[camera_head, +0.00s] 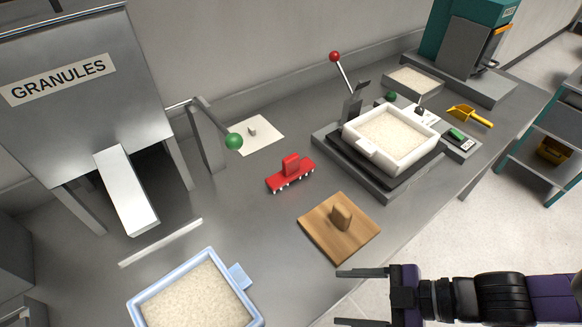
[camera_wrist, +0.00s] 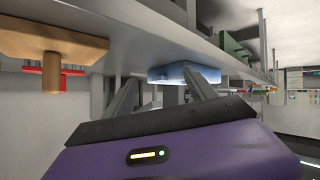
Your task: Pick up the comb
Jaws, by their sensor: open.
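The comb (camera_head: 290,176) is a red block with a raised red grip and a row of small white teeth along its front edge. It stands on the grey bench near the middle of the head view. In the wrist view a red piece, likely the comb (camera_wrist: 33,70), shows at the left, partly hidden behind the wooden board. My gripper (camera_head: 362,297) is open and empty at the lower right of the head view, off the bench's front edge and well apart from the comb. Its two fingers (camera_wrist: 160,95) also show in the wrist view, with nothing between them.
A wooden board with a knob (camera_head: 345,246) lies between my gripper and the comb. A blue tray of granules (camera_head: 165,308) is at the lower left. A white tray (camera_head: 433,140) sits on a dark platform to the right. A green-knobbed lever (camera_head: 234,141) stands behind the comb.

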